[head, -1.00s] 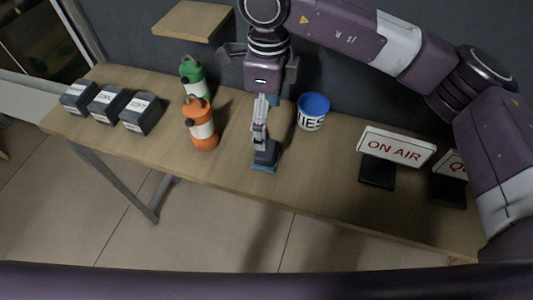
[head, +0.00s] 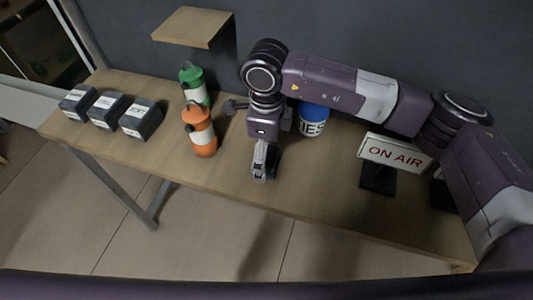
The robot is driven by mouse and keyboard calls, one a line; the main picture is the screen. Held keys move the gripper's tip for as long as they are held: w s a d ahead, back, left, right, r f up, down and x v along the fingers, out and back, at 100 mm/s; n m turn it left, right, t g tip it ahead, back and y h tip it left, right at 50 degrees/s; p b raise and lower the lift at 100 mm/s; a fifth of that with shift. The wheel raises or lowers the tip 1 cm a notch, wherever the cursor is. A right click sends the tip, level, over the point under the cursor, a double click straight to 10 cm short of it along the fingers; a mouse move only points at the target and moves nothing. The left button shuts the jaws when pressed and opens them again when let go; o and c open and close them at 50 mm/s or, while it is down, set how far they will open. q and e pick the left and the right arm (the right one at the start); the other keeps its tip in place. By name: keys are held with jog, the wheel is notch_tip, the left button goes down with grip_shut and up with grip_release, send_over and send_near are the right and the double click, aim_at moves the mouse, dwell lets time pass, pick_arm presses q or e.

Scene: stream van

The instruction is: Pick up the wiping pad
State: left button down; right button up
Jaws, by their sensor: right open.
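The wiping pad (head: 273,164) is a small dark block with a handle-like top near the front edge of the table. It is mostly hidden behind my right gripper. My right gripper (head: 262,173) points down from above at the pad, with its fingers open around or just in front of it. I cannot tell whether the fingers touch it. My left gripper is not in view.
An orange bottle (head: 201,133) and a green bottle (head: 192,78) stand left of the gripper. A blue-topped tub (head: 312,121) is close behind right. An ON AIR sign (head: 395,153) stands right. Several dark boxes (head: 141,119) sit left. A wooden shelf (head: 190,26) juts out above.

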jog(key=shift+f, duration=0.3)
jog(key=shift+c, duration=0.7)
jog(key=shift+s+f, duration=0.1)
jog(key=shift+s, duration=0.05)
jog(key=c, duration=1.4)
